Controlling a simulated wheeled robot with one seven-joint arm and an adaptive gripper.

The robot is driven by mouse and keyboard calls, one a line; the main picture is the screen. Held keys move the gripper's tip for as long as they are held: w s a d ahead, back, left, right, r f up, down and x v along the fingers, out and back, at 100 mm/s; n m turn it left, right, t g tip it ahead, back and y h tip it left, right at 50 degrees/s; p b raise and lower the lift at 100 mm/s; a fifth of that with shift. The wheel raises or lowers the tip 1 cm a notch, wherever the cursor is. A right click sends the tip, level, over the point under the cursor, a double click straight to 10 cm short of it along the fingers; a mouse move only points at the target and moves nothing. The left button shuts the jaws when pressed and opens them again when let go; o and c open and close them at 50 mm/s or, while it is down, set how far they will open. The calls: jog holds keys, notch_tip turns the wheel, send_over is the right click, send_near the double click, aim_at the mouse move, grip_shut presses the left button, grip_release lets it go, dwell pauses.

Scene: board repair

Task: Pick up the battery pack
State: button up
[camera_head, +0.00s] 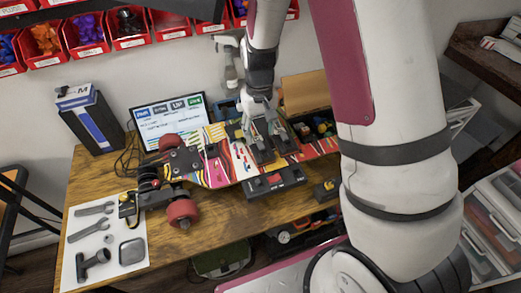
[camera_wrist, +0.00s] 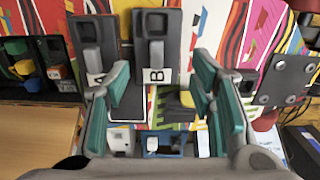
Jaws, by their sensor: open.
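My gripper (camera_head: 262,132) is open above the far side of the colourful board (camera_head: 217,172). In the wrist view, its teal-padded fingers (camera_wrist: 160,84) are spread with nothing held between them. Beyond the fingertips are two dark modules with grey levers, labelled A (camera_wrist: 93,60) and B (camera_wrist: 157,50). I cannot tell for sure which thing is the battery pack. In the head view, a black block with a red part (camera_head: 275,181) sits at the board's near edge.
Wrenches and other metal parts lie on a white sheet (camera_head: 104,258) at the table's left. The wooden table (camera_head: 225,222) has clear space in front.

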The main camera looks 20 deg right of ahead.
aim_at(261, 144)
jog(key=shift+d+f+p, duration=0.2)
jog(key=shift+f+p, duration=0.35)
jog(key=shift+f, duration=2.15)
grip_shut()
